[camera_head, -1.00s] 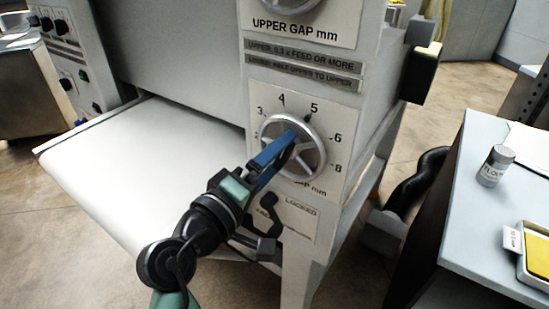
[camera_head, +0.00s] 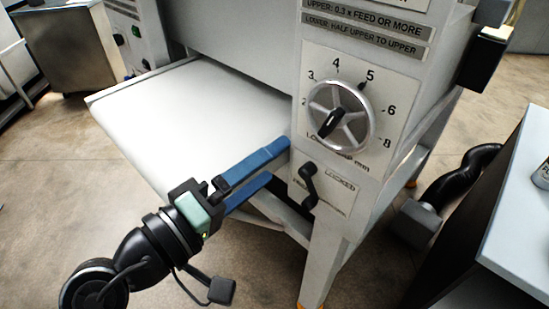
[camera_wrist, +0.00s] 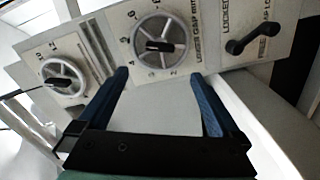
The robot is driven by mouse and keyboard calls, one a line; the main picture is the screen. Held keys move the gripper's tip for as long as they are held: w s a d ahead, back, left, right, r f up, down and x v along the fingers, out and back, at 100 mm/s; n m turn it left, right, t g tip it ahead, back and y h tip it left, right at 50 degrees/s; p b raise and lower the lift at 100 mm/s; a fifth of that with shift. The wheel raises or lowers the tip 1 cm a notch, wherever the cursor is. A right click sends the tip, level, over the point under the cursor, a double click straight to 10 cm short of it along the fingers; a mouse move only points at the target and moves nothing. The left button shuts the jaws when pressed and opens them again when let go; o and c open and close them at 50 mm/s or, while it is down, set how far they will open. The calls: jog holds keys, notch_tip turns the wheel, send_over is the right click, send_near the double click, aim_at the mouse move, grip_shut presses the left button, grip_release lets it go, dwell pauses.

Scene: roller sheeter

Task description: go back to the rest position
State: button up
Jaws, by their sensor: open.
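My gripper (camera_head: 279,163) is open and empty, with its two blue fingers apart. In the head view it stands in front of the sheeter, left of and below the lower gap dial (camera_head: 340,112), clear of it. The dial is a silver spoked handwheel with a black handle, on a scale with numbers such as 3 to 8. In the wrist view the dial (camera_wrist: 160,46) lies beyond and between the fingertips (camera_wrist: 162,76). The black lock lever (camera_head: 307,184) beside the "LOCKED" label is right of the fingers.
The white feed table (camera_head: 195,110) extends left behind my gripper. A worktop (camera_head: 520,215) stands at the right, with a black bent tube (camera_head: 455,185) beside it. A second dial (camera_wrist: 63,78) shows at the left of the wrist view. Open floor (camera_head: 60,180) lies at the left.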

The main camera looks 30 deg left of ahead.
dwell(0.8)
jog(key=w+d+r+m+t+y+p, duration=0.1)
jog(key=w+d+r+m+p, duration=0.15)
jog(key=r, duration=0.45)
jog(key=w+d+r+m+t+y+p, duration=0.1)
jog(key=w+d+r+m+t, duration=0.2)
jog(key=r, duration=0.5)
jog(key=w+d+r+m+y+p, duration=0.1)
jog(key=w+d+r+m+p, duration=0.2)
jog(key=r, duration=0.4)
jog(key=s+d+r+m+t, duration=0.1)
jog(key=s+d+r+t, duration=0.1)
jog(key=r, duration=0.4)
jog(key=s+d+r+m+t+p, duration=0.1)
jog(key=s+d+r+t, duration=0.1)
jog(key=d+r, duration=0.3)
jog(key=s+d+r+m+t, duration=0.1)
jog(key=s+d+r, duration=0.2)
jog(key=r, duration=0.4)
jog(key=shift+s+d+r+t, duration=0.3)
jog(key=shift+s+t, duration=0.1)
jog(key=shift+s, duration=0.2)
